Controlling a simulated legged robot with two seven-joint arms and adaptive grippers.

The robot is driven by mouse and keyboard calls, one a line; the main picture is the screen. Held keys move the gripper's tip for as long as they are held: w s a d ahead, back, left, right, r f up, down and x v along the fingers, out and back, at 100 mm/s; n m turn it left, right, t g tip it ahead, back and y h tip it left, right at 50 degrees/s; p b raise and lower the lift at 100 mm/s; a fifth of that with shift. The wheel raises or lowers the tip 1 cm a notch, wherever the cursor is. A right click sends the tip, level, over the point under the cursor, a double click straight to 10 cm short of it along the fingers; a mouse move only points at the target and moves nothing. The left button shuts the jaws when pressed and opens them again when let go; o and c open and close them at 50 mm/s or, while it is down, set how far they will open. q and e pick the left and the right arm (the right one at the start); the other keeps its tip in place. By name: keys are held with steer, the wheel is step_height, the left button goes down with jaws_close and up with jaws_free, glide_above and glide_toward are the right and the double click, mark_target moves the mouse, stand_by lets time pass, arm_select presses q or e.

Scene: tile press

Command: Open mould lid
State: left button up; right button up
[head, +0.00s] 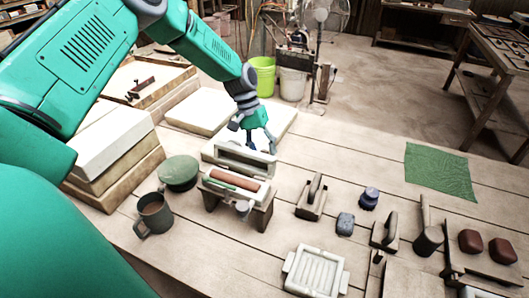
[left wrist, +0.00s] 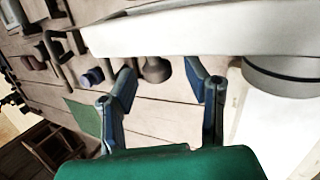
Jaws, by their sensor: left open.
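The mould (head: 262,196) is a pale block on a small wooden stand, with a reddish-brown clay bar (head: 236,181) lying exposed in it. Its pale lid (head: 212,153) stands raised along the back edge, its dark recess facing the front. My left gripper (head: 261,148) is open at the lid's back right, fingers pointing down. Whether a finger touches the lid is unclear. In the left wrist view the gripper (left wrist: 170,82) has its fingers apart with nothing between them, and a long pale slab (left wrist: 200,35), probably the lid, crosses beyond them. My right gripper is not in view.
A mug (head: 154,214) and a round green-topped thing (head: 178,172) stand left of the mould. Pale slabs (head: 198,110) lie behind. Wooden tools, small jars and a ribbed pale tray (head: 316,272) are to the right and front. A green cloth (head: 438,172) lies on the table at right.

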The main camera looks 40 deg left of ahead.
arm_select(q)
steer(key=v, duration=1)
steer(key=shift+a+r, duration=0.25)
steer(key=shift+w+d+f, duration=0.1)
steer(key=shift+w, duration=0.05)
